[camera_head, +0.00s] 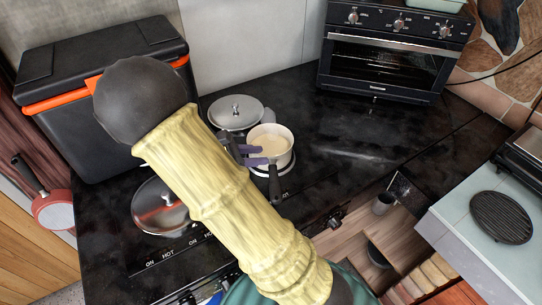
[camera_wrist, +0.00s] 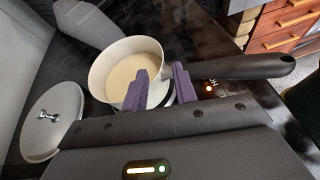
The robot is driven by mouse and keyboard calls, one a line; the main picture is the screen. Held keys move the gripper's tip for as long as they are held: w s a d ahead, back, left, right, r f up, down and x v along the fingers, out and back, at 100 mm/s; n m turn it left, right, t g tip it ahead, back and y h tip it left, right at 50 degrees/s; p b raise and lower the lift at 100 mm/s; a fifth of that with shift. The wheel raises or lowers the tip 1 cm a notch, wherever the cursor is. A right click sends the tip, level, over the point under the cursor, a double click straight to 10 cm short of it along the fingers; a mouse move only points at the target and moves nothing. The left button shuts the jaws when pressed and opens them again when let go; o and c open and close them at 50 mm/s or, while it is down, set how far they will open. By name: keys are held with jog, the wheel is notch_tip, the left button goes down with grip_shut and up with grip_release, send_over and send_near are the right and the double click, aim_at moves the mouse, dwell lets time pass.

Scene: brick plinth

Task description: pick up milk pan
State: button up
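The milk pan (camera_head: 272,142) is a small cream pan with a dark handle, standing upright on the black stove top. In the wrist view the pan (camera_wrist: 122,72) is ahead of my gripper, its black handle (camera_wrist: 240,67) pointing right. My gripper (camera_head: 264,155) is at the pan's near left side in the head view. Its two purple fingers (camera_wrist: 160,72) are apart with a visible gap. One finger overlaps the pan's near rim and the other is beside the wall near the handle root. I cannot tell whether either touches the pan.
A grey lidded pot (camera_head: 236,112) stands close behind the pan. A glass-lidded pan (camera_head: 160,207) is at the front left. A black cooler box (camera_head: 110,115) is at the left, an oven (camera_head: 385,62) at the back right. The counter between pan and oven is clear.

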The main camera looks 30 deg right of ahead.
aim_at(280, 155)
jog(key=x, duration=0.5)
jog(key=shift+s+r, duration=0.1)
jog(key=shift+r, duration=0.05)
grip_shut()
dwell(1.5)
